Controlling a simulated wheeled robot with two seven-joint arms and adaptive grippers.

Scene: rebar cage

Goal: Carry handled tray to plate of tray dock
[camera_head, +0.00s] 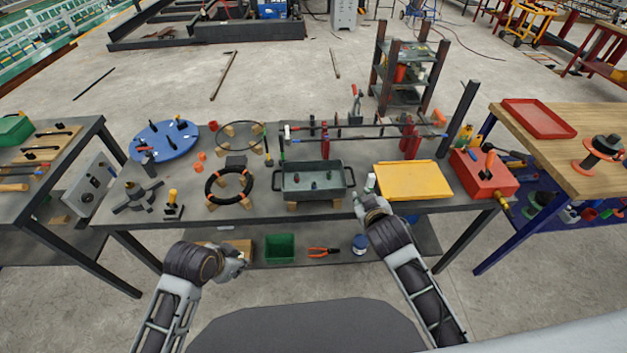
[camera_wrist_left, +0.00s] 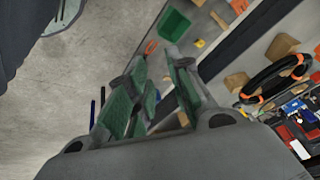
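The handled tray (camera_head: 303,195) is a dark grey rectangular tray with a handle at each short end. It stands on wooden blocks on the middle bench and holds a few small dark items. A flat yellow plate (camera_head: 413,181) lies to its right; I cannot tell for sure that it is the tray dock's plate. My left gripper (camera_head: 240,260) is low in front of the bench, left of the tray and apart from it. In the left wrist view its green-padded fingers (camera_wrist_left: 155,65) are spread and empty. My right gripper (camera_head: 362,200) is just right of the tray's right handle; its fingers are too small to read.
A black ring (camera_head: 229,187) lies left of the tray. A bar rack (camera_head: 350,132) stands behind. A red toolbox (camera_head: 484,174) is at right. A green bin (camera_head: 280,248) sits on the lower shelf.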

